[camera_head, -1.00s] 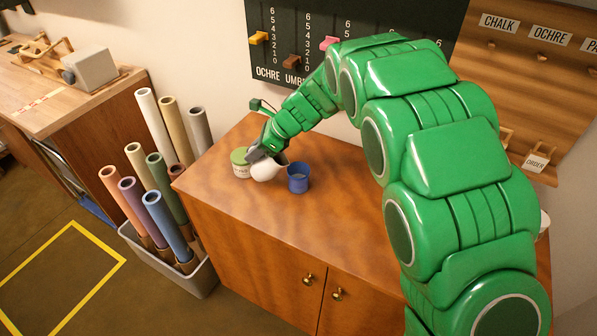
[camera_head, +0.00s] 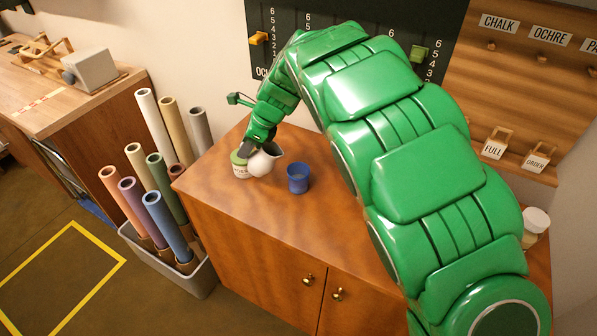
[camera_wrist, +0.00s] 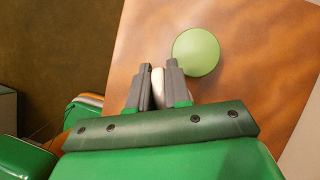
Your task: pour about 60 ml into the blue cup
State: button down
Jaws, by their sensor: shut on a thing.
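The blue cup (camera_head: 298,178) stands upright on the wooden cabinet top; a greyish-blue surface shows inside its rim. My gripper (camera_head: 251,153) is shut on a white jug (camera_head: 262,162), just left of the cup and apart from it. The jug is tilted, with its spout side raised toward the right. I see no stream between jug and cup. In the wrist view my gripper (camera_wrist: 158,88) has its fingers on either side of a pale strip of the jug (camera_wrist: 158,85). The jug's contents are hidden.
A jar with a green lid (camera_head: 239,158) stands close behind and left of the jug; its lid (camera_wrist: 196,52) is right beside my fingers. A white-lidded jar (camera_head: 536,222) stands at the far right. The cabinet top (camera_head: 330,225) is clear in front of the cup.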

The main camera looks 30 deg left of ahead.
jog(key=shift+a+r, duration=0.15)
jog(key=shift+r, duration=0.2)
jog(key=a+h, duration=0.1)
jog(key=s+a+t+h, duration=0.1)
jog(key=h, duration=0.1)
jog(key=a+t+h, duration=0.1)
jog(key=shift+s+a+f+h+b, duration=0.2)
jog(key=shift+s+a+h+b, duration=0.1)
jog(key=shift+s, duration=0.1)
dwell(0.3)
jog(key=shift+s+a+h, duration=0.15)
jog(key=shift+a+h, duration=0.05)
jog(key=shift+h, duration=0.1)
jog(key=shift+t, duration=0.3)
dwell(1.8)
